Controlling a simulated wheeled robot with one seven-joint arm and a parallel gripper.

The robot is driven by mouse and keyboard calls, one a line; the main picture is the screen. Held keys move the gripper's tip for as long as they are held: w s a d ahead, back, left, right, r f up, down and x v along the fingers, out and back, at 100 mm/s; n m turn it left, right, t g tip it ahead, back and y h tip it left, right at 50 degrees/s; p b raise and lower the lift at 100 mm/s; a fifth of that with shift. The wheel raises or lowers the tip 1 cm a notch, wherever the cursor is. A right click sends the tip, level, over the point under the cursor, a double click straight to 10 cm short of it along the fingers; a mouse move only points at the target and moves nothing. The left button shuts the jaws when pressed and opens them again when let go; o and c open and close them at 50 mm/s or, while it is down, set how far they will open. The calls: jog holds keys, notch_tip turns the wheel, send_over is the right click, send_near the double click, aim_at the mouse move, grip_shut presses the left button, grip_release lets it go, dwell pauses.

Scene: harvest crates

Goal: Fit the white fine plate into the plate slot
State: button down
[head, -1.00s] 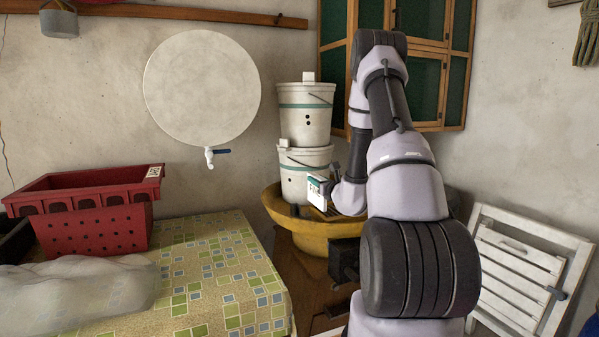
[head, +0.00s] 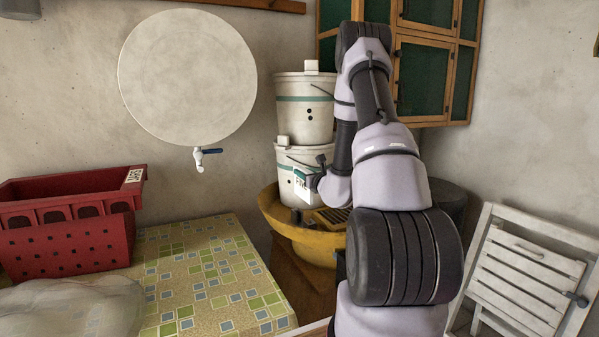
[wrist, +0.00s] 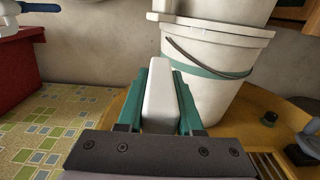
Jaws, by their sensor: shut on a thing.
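The white fine plate (head: 302,189) shows its lettered white face in the head view, in front of the lower bucket. My gripper (head: 308,176) is shut on it, above the yellow tub. In the wrist view the plate (wrist: 160,92) is a white block between the teal fingers of my gripper (wrist: 158,80), seen edge-on. It appears apart from the lower white bucket (wrist: 218,62) behind it. I cannot make out the plate slot in either view.
Two white buckets stand stacked, the upper one (head: 304,108) on the lower. The yellow tub (head: 280,225) holds a slatted grate (head: 332,218). A red crate (head: 75,243) sits on the tiled-pattern table (head: 205,265). A folded white chair (head: 525,270) leans at the right.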

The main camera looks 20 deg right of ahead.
aim_at(303, 198)
dwell(0.3)
jog(key=shift+f, duration=2.85)
jog(key=shift+f, duration=0.9)
jog(key=shift+f, duration=0.35)
jog(key=shift+f, duration=0.3)
jog(key=shift+f, duration=0.3)
jog(key=shift+f, duration=0.3)
jog(key=shift+f, duration=0.35)
jog(key=shift+f, duration=0.3)
